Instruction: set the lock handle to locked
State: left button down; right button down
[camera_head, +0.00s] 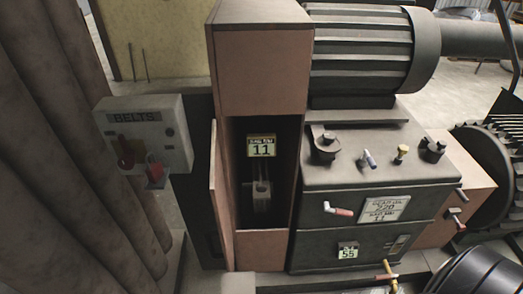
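Neither of my grippers shows in the head view. I cannot tell for sure which part is the lock handle. On the front of the grey gearbox (385,172), a lever with a red grip (338,210) lies nearly level. A yellow lever (389,272) sits low at the front. Small lettering by these parts is unreadable.
A ribbed motor (362,52) sits above the gearbox. A tall reddish-brown housing (262,75) has an open recess with an "11" plate (261,146). A gear wheel (495,165) stands at the right. Floor shows at the upper right.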

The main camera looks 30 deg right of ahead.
aim_at(338, 211)
jog(key=z, duration=1.6)
